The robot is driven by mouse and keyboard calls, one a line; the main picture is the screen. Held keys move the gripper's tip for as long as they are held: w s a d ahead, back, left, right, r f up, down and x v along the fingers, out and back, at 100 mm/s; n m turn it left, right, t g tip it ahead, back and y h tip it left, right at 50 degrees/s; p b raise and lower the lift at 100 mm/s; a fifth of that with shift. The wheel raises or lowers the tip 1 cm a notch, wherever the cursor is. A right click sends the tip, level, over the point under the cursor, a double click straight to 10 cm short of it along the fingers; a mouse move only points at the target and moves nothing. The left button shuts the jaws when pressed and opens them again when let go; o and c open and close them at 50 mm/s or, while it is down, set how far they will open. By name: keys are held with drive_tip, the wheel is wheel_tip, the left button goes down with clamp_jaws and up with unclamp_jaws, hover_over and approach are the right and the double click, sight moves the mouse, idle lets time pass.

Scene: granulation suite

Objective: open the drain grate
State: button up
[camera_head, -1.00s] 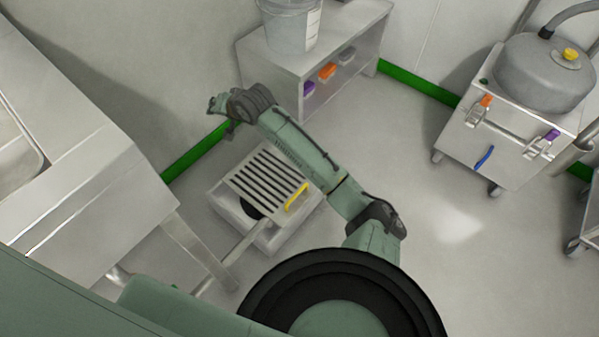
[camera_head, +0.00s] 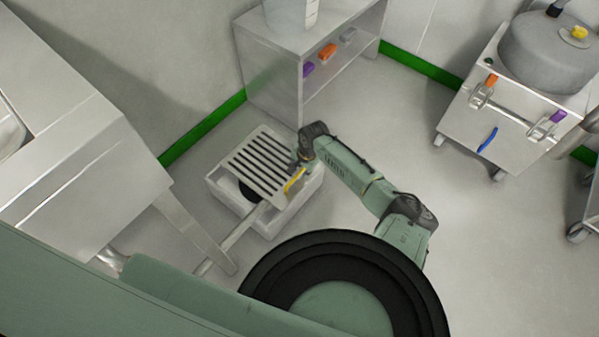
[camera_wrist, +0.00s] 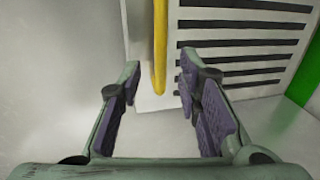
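The drain grate (camera_head: 262,160) is a pale slotted plate over a white floor box (camera_head: 270,228). It looks tilted, with a dark round drain opening showing under its near left edge. Its yellow handle (camera_head: 294,181) is on the right side, partly covered by my arm in the head view. In the wrist view the grate (camera_wrist: 240,45) fills the upper right, and the yellow handle (camera_wrist: 160,50) hangs down ahead of the gap between my fingers. My gripper (camera_wrist: 160,88) is open with nothing between its pads. Whether a finger touches the handle is unclear.
A steel bench (camera_head: 90,150) stands left, its leg (camera_head: 195,231) close to the drain box. A steel shelf unit (camera_head: 290,55) with coloured clips stands behind. A wheeled cart (camera_head: 515,125) carrying a grey vessel is at right. The floor between is clear.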

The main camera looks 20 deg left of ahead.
drive_tip(key=shift+w+a+f, duration=0.1)
drive_tip(key=shift+a+f, duration=0.05)
drive_tip(key=shift+f, duration=0.5)
drive_tip(key=shift+a+f, duration=0.15)
drive_tip(key=shift+f, duration=0.45)
drive_tip(key=shift+c, duration=0.3)
clamp_jaws()
